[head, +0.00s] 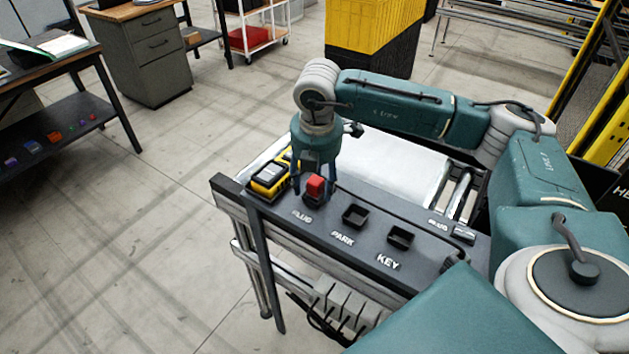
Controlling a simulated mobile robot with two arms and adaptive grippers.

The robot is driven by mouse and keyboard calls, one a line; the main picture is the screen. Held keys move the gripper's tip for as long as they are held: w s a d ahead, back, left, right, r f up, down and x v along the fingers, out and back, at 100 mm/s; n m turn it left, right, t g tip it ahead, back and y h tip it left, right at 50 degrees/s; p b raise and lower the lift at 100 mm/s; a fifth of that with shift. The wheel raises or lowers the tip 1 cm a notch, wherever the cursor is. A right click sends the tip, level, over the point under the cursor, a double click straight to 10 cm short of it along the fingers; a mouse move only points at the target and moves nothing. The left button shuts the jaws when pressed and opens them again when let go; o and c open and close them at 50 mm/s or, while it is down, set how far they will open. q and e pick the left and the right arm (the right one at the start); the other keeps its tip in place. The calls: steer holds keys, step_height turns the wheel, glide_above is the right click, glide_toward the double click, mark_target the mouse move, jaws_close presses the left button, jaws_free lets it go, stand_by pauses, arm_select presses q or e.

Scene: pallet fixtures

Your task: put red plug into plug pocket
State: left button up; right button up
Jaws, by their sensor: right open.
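The red plug (316,184) sits upright at the black pocket (312,201) above the PLUG label on the dark panel; its lower part is in or right at that pocket. How deep it sits is hard to tell. My right gripper (314,192) points down over the plug. Its fingers are open, one on either side of the plug, and seem apart from it. My left gripper is not in view.
Two empty black pockets, one by PARK (355,216) and one by KEY (400,237), lie right of the plug. A yellow and black device (269,180) stands close on the left. A light surface and metal rollers (463,195) lie behind the panel.

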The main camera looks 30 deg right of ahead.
steer(key=shift+r, duration=0.15)
steer(key=shift+r, duration=0.15)
step_height(320, 180, up, 12)
steer(key=s+b, duration=0.1)
steer(key=b, duration=0.3)
steer(key=shift+s+a+f, duration=0.2)
steer(key=shift+s+a, duration=0.15)
steer(key=shift+a, duration=0.1)
